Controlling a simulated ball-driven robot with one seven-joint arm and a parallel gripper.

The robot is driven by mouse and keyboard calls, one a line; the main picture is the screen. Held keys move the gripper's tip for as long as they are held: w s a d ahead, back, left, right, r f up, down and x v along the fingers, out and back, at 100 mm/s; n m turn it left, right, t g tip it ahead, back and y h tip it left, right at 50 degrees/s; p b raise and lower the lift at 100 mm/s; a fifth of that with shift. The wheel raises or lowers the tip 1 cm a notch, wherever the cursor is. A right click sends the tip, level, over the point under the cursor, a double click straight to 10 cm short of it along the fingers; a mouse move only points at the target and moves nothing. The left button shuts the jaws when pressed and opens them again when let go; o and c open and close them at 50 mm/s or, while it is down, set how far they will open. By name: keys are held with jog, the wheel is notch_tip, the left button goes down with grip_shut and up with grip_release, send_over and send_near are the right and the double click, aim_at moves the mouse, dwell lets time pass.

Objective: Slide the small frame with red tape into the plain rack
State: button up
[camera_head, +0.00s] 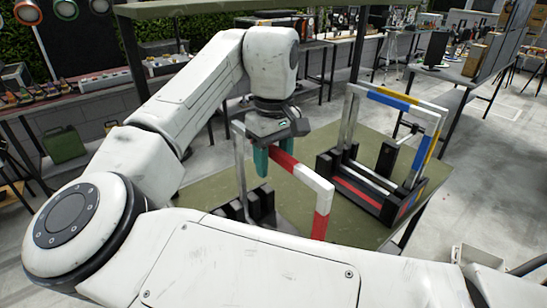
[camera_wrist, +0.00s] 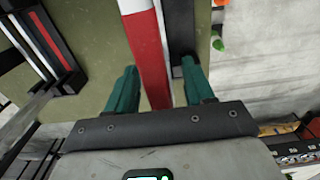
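The small white frame with red tape (camera_head: 318,200) stands roughly upright above the green table in the head view. Its top bar, white and red, runs through the middle of the wrist view (camera_wrist: 149,55). My gripper (camera_head: 268,158) is over this bar. In the wrist view its teal fingers (camera_wrist: 160,75) are apart, one on each side of the bar, with a visible gap on the right side. A black rack without visible tape (camera_head: 245,208), apparently the plain one, is at the frame's lower left. My arm hides much of it and the frame's lower end.
A second black rack with red and blue tape (camera_head: 365,197) stands to the right, holding a larger frame with blue and yellow tape (camera_head: 397,101). The green table (camera_head: 350,232) is bare between the racks. A shelf edge (camera_head: 200,8) runs above the arm.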

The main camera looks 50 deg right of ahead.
notch_tip(320, 180, up, 11)
jog(key=shift+f+b, duration=0.1)
jog(key=shift+b, duration=0.35)
dwell(0.5)
